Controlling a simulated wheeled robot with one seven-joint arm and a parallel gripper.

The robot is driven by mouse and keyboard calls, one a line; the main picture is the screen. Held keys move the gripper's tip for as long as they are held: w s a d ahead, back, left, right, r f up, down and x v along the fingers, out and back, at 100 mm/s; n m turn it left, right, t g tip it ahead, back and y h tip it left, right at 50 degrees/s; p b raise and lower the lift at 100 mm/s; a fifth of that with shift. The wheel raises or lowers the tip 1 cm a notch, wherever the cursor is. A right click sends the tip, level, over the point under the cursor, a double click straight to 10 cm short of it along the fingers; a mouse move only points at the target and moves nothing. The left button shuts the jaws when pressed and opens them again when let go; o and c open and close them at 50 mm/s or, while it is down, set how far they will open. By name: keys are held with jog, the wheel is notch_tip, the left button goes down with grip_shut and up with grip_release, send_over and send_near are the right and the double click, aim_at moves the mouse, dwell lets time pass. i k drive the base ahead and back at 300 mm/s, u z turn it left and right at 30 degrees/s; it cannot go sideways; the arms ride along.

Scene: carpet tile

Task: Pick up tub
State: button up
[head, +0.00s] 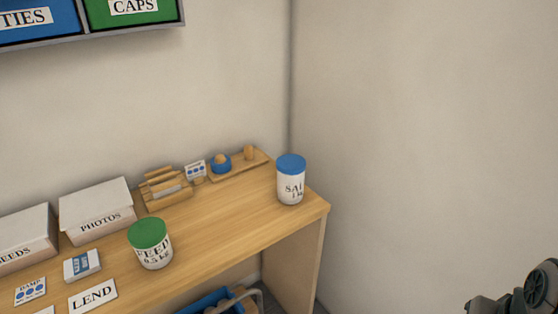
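Two tubs stand upright on the wooden table. One is a white tub with a green lid (154,255), lettered as feed, near the table's front edge. The other is a white tub with a blue lid (290,188), its lettering starting "SA", at the table's right end near the corner. Which of them is the tub named in the task, I cannot tell. A dark part of my own arm shows at the lower right, well apart from both tubs. My gripper's fingers do not show.
Two white boxes, one marked PHOTOS (97,217), stand at the left back of the wooden table (225,225). A wooden rack (164,190) and a board with a blue cup (221,165) line the wall. A LEND card (93,296) lies in front. A blue container (210,303) is below.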

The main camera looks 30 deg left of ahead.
aim_at(291, 169)
jog(key=u, duration=0.85)
jog(key=i, duration=0.9)
jog(key=u, duration=0.75)
